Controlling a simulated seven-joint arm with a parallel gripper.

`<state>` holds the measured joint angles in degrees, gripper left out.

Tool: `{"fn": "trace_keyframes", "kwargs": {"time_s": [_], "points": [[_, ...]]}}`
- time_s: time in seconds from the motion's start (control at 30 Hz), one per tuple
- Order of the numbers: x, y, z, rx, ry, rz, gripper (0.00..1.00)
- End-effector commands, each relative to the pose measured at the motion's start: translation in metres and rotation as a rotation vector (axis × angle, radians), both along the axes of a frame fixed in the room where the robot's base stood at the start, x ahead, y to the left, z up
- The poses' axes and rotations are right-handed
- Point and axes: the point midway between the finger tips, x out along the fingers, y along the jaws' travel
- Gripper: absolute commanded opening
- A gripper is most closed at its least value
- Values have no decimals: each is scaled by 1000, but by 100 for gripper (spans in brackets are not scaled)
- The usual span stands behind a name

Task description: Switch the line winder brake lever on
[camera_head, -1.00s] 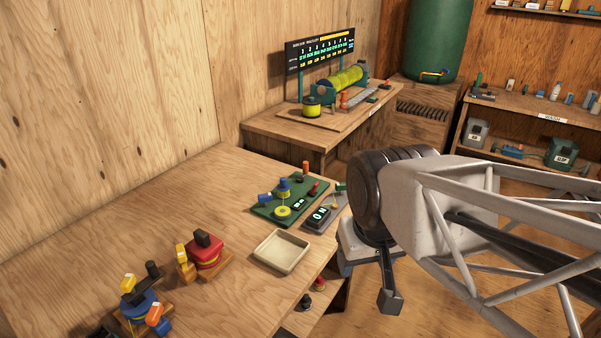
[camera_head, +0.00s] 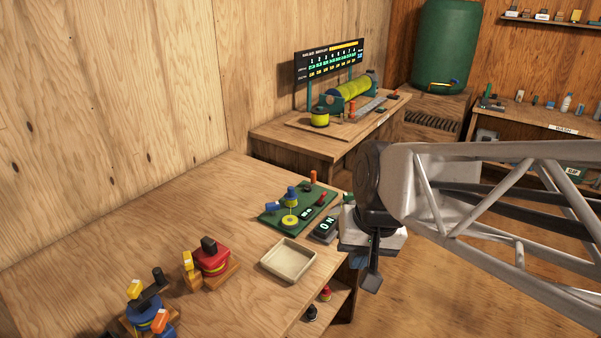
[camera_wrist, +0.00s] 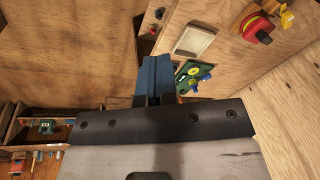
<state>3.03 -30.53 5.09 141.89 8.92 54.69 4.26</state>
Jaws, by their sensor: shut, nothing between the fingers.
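A green board (camera_head: 270,222) with a blue-and-yellow spool (camera_head: 290,205), a small dark display and red and orange parts lies near the right edge of the bench. Beside it a dark unit (camera_head: 326,230) has a lit display that appears to read ON. My arm partly covers the unit's far end, and I cannot make out the brake lever's position. My gripper (camera_head: 357,262) is just right of the bench edge, near the unit and touching nothing I can see. In the wrist view my blue fingers (camera_wrist: 153,78) are together and empty, with the green board (camera_wrist: 186,70) beyond them.
An empty cream tray (camera_head: 288,262) lies in front of the unit. A red reel (camera_head: 211,258) and a blue reel (camera_head: 147,312) stand at the front left. A second bench (camera_head: 290,143) holds a yellow-green roller and a sign. The bench's left middle is clear.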

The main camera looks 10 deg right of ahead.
Motion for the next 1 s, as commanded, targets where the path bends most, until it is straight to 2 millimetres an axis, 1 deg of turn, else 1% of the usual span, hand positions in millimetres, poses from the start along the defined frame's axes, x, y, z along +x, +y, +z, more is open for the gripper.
{"fn": "trace_keyframes", "kwargs": {"time_s": [0.1,0.47,0.73,1.0], "points": [[17,1,-3,58,29,-63,0],[67,4,-14,231,110,-257,0],[108,1,-24,360,172,-408,0],[149,-7,-37,485,231,-560,0]]}}
